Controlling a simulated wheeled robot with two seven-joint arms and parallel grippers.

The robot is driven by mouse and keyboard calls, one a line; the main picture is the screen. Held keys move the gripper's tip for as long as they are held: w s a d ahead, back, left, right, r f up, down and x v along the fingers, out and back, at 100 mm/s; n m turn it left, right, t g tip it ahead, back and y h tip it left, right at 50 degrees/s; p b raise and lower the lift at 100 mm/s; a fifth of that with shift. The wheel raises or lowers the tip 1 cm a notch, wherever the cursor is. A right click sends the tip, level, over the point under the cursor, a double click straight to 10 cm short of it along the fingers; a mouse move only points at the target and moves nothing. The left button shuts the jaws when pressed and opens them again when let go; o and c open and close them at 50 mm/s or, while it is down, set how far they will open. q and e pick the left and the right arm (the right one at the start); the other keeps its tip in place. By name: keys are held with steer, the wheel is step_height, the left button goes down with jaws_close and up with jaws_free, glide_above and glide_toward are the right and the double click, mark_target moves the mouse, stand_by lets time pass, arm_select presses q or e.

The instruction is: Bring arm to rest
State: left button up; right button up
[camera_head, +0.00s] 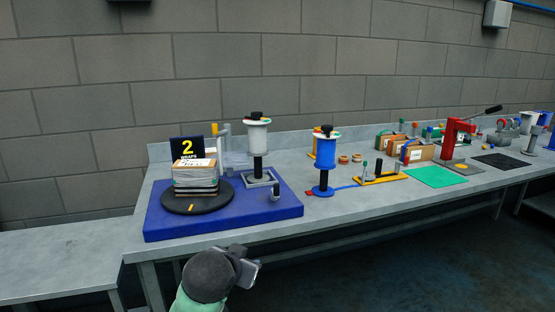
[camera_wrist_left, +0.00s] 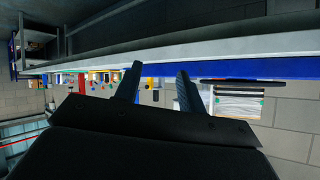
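My left arm comes in at the bottom of the head view. Its gripper (camera_head: 247,270) is in front of the bench's front edge, apart from everything on the bench. In the left wrist view, which looks upside down, the two dark fingers of this gripper (camera_wrist_left: 157,84) stand apart with nothing held between them. My right arm and gripper are not in view.
A grey bench (camera_head: 345,210) carries a blue base (camera_head: 225,222) with a black turntable (camera_head: 170,207) and a wrapped stack (camera_head: 196,180). White (camera_head: 257,138) and blue (camera_head: 324,150) spools and a red press (camera_head: 450,135) stand farther right. The floor before the bench is clear.

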arm_select(q)
steer(key=s+a+f+n+g+p, duration=0.1)
steer(key=s+a+f+g, duration=0.2)
steer(key=s+f, duration=1.3)
steer(key=s+a+f+n+g+y+p, duration=0.1)
steer(key=s+f+g, duration=0.5)
steer(key=s+f, duration=1)
steer(key=s+a+n+p, duration=0.1)
steer(key=s+a, duration=0.1)
steer(key=shift+s+f, duration=0.3)
steer(key=shift+c, duration=0.2)
